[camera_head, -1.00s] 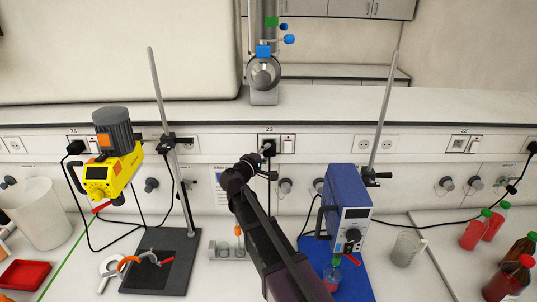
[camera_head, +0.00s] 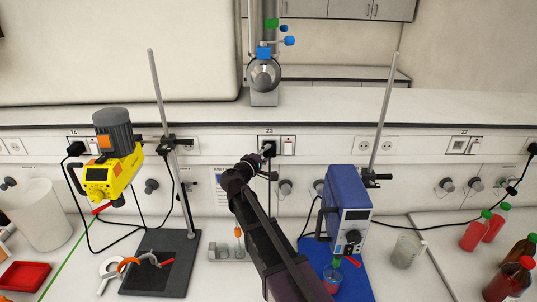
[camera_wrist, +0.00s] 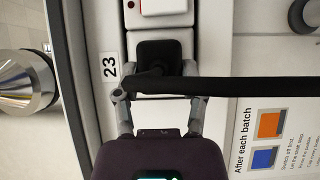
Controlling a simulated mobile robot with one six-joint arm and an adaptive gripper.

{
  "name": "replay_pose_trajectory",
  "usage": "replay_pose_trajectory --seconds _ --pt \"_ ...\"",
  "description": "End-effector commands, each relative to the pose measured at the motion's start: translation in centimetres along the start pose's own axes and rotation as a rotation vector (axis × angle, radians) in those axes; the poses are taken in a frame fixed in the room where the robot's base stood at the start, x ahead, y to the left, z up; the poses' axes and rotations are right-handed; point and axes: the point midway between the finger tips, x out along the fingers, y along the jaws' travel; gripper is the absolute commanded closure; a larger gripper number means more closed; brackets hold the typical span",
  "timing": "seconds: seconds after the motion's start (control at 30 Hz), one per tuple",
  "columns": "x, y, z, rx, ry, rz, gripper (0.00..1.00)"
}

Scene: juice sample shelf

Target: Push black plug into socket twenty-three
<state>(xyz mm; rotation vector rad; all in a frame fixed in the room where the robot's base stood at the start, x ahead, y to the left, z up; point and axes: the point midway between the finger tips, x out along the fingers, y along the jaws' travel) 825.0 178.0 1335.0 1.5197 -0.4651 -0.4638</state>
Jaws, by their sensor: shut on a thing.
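The black plug (camera_head: 268,149) is at socket twenty-three (camera_head: 262,140) on the wall panel, under the label 23. In the wrist view the plug (camera_wrist: 157,60) sits over the socket plate (camera_wrist: 143,107) next to the label 23 (camera_wrist: 110,65). My gripper (camera_head: 262,157) is at the panel; in the wrist view its two fingers (camera_wrist: 158,88) are shut on the plug from either side. The black cable crosses in front of the fingers and hides part of the plug. I cannot tell how deep the plug sits; the socket holes are hidden.
A switch (camera_head: 288,145) is right of the socket. A yellow stirrer (camera_head: 108,172) on a stand is at left, a blue device (camera_head: 346,205) at right. A small rack (camera_head: 226,250) stands left of my arm. Beakers and red bottles are on the bench.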

Motion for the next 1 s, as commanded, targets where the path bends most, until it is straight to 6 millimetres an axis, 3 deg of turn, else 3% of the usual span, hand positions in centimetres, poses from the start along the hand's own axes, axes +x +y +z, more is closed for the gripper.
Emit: replay_pose_trajectory --seconds 0.73,0.77,0.8,0.9,1.0 --pt "0.66 0.08 -0.45 -0.001 0.001 0.003 1.0" --pt "0.68 0.09 -0.46 -0.001 0.001 0.003 0.44" --pt "0.69 0.09 -0.46 -0.001 0.001 0.003 0.32" --pt "0.67 0.08 -0.44 -0.001 0.0 0.002 0.07" --pt "0.64 0.06 -0.39 0.0 0.0 0.002 0.07"
